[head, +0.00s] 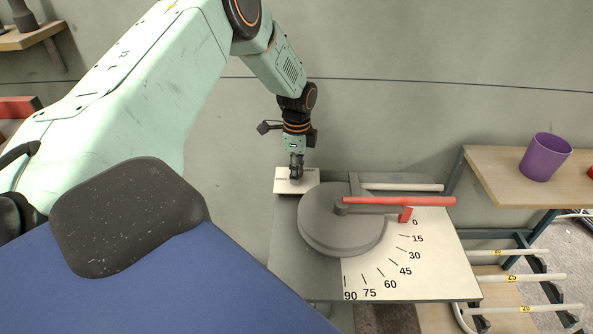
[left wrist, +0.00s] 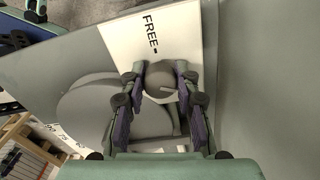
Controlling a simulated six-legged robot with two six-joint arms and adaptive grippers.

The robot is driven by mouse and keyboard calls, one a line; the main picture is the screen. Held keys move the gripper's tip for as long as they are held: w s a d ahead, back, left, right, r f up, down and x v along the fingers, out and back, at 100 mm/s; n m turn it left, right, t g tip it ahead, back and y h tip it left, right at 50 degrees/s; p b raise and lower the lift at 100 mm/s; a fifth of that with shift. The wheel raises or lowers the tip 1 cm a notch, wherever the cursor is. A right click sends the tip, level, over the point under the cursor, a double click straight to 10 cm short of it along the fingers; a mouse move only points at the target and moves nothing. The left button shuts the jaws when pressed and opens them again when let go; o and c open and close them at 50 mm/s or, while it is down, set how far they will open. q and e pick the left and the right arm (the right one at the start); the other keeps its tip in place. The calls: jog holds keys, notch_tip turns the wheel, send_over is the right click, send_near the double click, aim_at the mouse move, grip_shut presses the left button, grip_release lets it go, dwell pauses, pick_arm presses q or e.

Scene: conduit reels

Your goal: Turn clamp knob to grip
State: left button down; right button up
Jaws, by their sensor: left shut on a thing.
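The clamp knob (left wrist: 159,85) is a round grey knob with a pale mark line on it, seen in the left wrist view. It lies between the fingers of my left gripper (head: 297,172), which is shut on it; the fingertips (left wrist: 161,76) sit on either side. In the head view the gripper points down and largely hides the knob. A white card (left wrist: 150,33) by the knob reads FREE with a short dash; this card also shows in the head view (head: 283,185). My right gripper is not in view.
A grey bending disc (head: 325,228) with a red handle (head: 430,201) lies right of the gripper. The handle lies near 0 on the angle scale (head: 390,262). A pale conduit (head: 415,187) lies behind it. A purple cup (head: 545,157) stands on a wooden shelf at the right.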

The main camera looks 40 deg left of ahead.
pick_arm(q)
jog(key=shift+d+m, duration=0.15)
jog(key=shift+m, duration=0.25)
jog(key=c, duration=1)
grip_release()
jog(key=shift+w+f, duration=0.1)
jog(key=shift+r, duration=0.6)
notch_tip(320, 180, up, 11)
jog(key=shift+f, duration=0.1)
